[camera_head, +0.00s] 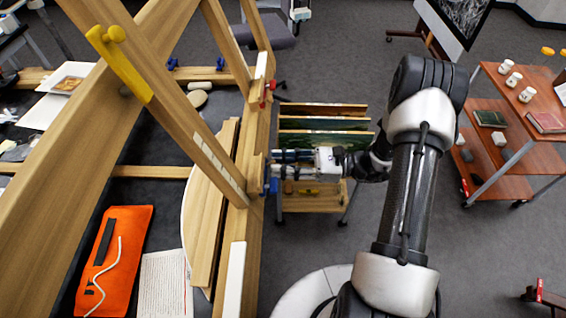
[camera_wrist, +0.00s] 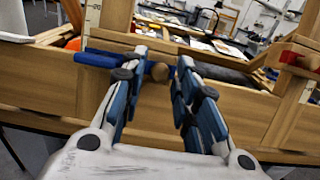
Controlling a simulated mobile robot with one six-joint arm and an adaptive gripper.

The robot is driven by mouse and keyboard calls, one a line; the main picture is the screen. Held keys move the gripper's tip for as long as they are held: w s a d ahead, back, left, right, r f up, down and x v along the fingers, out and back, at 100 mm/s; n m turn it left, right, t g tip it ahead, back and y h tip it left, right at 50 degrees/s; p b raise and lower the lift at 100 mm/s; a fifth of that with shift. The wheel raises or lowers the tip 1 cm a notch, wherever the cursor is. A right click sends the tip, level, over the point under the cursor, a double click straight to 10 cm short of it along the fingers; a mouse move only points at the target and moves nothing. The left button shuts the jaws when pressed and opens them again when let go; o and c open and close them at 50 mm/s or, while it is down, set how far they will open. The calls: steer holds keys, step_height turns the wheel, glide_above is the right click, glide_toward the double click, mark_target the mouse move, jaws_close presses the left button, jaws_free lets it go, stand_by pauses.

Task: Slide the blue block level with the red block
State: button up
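The blue block (camera_head: 273,186) sits on the wooden beam of the large frame, just below my gripper (camera_head: 279,164) in the head view. In the wrist view the blue block (camera_wrist: 95,59) is a bar at the left, partly hidden behind the left finger. The red block (camera_head: 266,89) is farther up the same beam; it shows at the right in the wrist view (camera_wrist: 298,59). Whether the fingers touch anything is unclear.
A slanted wooden post with a yellow clamp (camera_head: 120,64) rises left of the gripper. An orange cloth (camera_head: 136,240) with tools lies at lower left. A rack of panels (camera_head: 322,112) stands behind the gripper, and a red-brown cart (camera_head: 530,160) stands right. Grey floor is open between.

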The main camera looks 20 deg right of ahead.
jaws_close()
stand_by(0.4)
steer(key=r+p, duration=0.1)
steer(key=r, duration=0.1)
steer(key=a+r+p, duration=0.1)
steer(key=r+p, duration=0.1)
steer(key=r, duration=0.1)
steer(key=shift+w+a+r+p, duration=0.25)
steer(key=shift+a+r+p, duration=0.05)
steer(key=shift+p, duration=0.1)
steer(key=shift+o, duration=1.4)
jaws_free()
steer(key=shift+d, duration=0.15)
steer(key=v, duration=1.2)
